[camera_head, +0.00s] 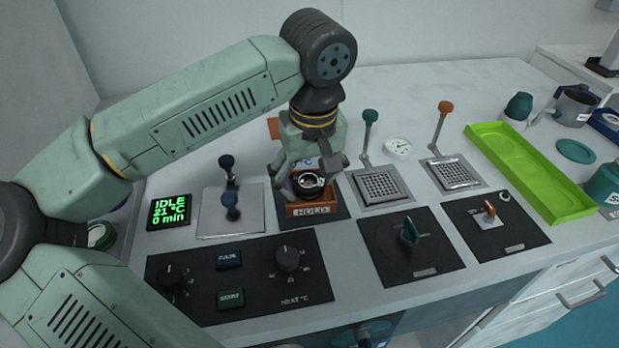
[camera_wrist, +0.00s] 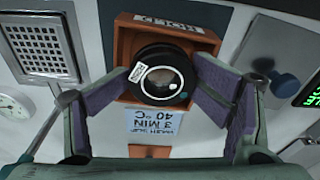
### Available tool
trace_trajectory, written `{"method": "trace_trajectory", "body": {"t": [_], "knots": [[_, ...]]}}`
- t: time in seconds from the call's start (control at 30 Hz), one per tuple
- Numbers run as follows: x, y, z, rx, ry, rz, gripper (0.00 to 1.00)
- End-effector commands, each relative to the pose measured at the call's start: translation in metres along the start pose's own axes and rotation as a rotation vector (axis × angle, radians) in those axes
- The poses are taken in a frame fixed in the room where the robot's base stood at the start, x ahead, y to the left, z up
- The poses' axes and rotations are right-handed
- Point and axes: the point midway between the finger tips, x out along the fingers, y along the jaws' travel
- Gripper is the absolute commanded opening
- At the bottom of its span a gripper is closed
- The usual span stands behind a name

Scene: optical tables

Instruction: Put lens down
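The lens (camera_head: 308,183), a black ring with clear glass and a small white label, is at the orange-brown box marked HOLD (camera_head: 312,209). In the wrist view the lens (camera_wrist: 162,77) shows within the outline of the box (camera_wrist: 126,38). I cannot tell whether it rests on the bottom or hangs just above it. My gripper (camera_head: 306,180) points down over the box. In the wrist view my gripper (camera_wrist: 163,82) has its purple pads against the left and right sides of the ring. The contact edges are partly hidden.
A wash note (camera_wrist: 154,122) lies beside the box. A lever plate (camera_head: 232,212) and a screen reading IDLE (camera_head: 169,211) are left. Perforated plates with levers (camera_head: 381,187) (camera_head: 453,175) and a green tray (camera_head: 530,172) are right. Control panels (camera_head: 240,275) are in front.

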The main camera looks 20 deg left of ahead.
Motion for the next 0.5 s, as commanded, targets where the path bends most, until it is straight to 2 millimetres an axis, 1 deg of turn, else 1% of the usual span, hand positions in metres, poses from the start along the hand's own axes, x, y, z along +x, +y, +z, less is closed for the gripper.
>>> {"method": "trace_trajectory", "body": {"t": [0.03, 0.07, 0.13, 0.3, 0.4, 0.5], "knots": [[-0.012, 0.0, -0.002, -0.001, 0.002, 0.0, 0.64], [-0.013, 0.0, -0.002, -0.002, 0.004, 0.0, 0.64], [-0.026, 0.001, -0.003, -0.003, 0.008, 0.002, 0.64], [-0.067, 0.0, -0.002, -0.003, 0.008, 0.002, 0.64], [-0.089, 0.001, -0.002, -0.003, 0.008, 0.003, 0.64], [-0.106, 0.0, -0.002, -0.002, 0.007, 0.004, 0.64]]}}
